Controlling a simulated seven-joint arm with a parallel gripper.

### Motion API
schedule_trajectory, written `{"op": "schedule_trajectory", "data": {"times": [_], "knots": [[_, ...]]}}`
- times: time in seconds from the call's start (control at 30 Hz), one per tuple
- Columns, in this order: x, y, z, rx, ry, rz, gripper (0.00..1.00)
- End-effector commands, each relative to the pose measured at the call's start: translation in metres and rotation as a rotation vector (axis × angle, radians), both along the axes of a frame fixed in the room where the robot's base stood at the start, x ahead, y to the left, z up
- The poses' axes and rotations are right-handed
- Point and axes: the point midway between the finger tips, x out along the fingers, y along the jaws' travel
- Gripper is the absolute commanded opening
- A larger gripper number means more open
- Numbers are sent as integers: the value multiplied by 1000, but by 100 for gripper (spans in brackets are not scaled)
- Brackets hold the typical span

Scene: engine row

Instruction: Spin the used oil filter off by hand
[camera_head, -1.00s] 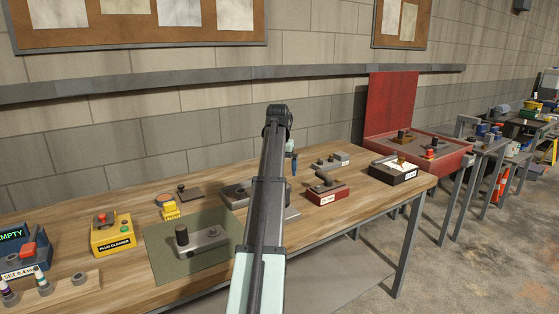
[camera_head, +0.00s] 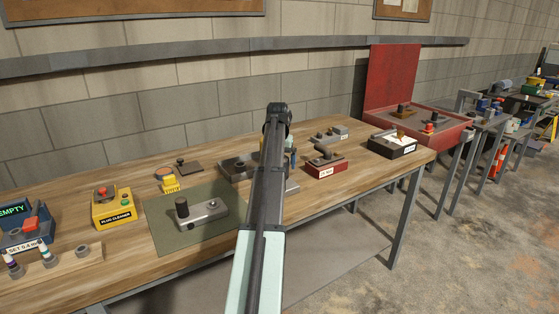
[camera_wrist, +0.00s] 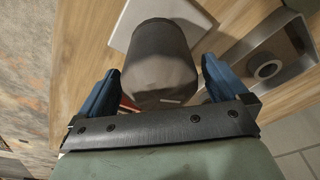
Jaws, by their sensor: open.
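A dark grey cylinder (camera_wrist: 160,55), which looks like the used oil filter, stands between my gripper's two blue fingers in the wrist view. My gripper (camera_wrist: 160,78) is open, with one finger on each side of it. I cannot tell whether either finger touches it. A pale plate (camera_wrist: 128,22) lies behind the cylinder. In the head view my arm hides the cylinder, and only part of my gripper's blue finger (camera_head: 291,158) shows past the arm.
A grey metal part with a ring (camera_wrist: 266,69) is right of my gripper. On the wooden bench, a green mat (camera_head: 165,240) holds a grey block with a dark knob (camera_head: 203,213). A yellow plug cleaner (camera_head: 112,210) is left; a red box (camera_head: 326,170) and black box (camera_head: 390,149) are right.

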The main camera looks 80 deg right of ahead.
Motion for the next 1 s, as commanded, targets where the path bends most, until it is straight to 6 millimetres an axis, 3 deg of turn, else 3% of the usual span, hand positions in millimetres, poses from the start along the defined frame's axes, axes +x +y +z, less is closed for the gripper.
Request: {"op": "schedule_trajectory", "data": {"times": [0.1, 0.77, 1.0], "knots": [[0, 0, 0, 0, 0, 0, 97], [0, 0, 0, 0, 1, 0, 34], [-1, 0, 0, 0, 1, 100, 33]]}}
